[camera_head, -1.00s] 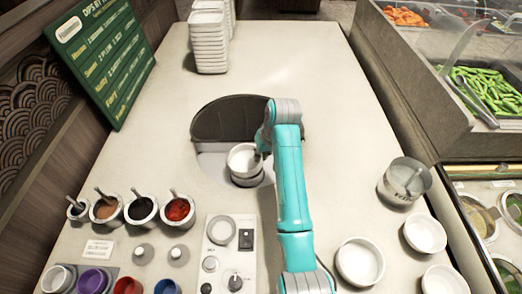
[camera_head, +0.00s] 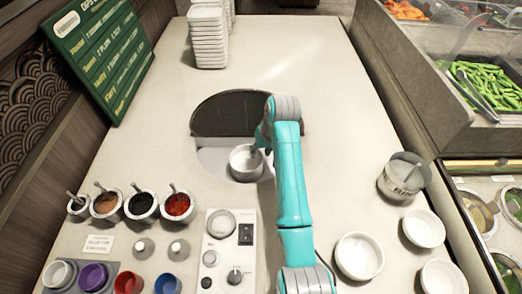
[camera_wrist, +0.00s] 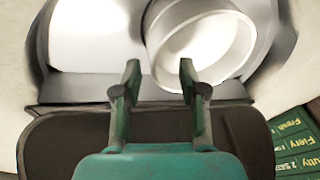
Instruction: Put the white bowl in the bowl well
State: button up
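The bowl's near left wall lies beyond that gap, and the right fingertip overlaps the bowl in the picture. I cannot tell whether a finger touches it. In the head view my arm hides most of the gripper, at the bowl's right rim.
Several sauce pots (camera_head: 142,207) with spoons stand at the left. A control panel (camera_head: 228,250) is in front of the well. More white bowls (camera_head: 359,258) and a metal canister (camera_head: 402,177) stand at the right. A stack of white dishes (camera_head: 208,38) stands at the back; the counter between is clear.

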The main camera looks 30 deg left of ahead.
jog(key=v, duration=0.7)
jog(key=shift+r, duration=0.25)
jog(key=shift+s+d, duration=0.1)
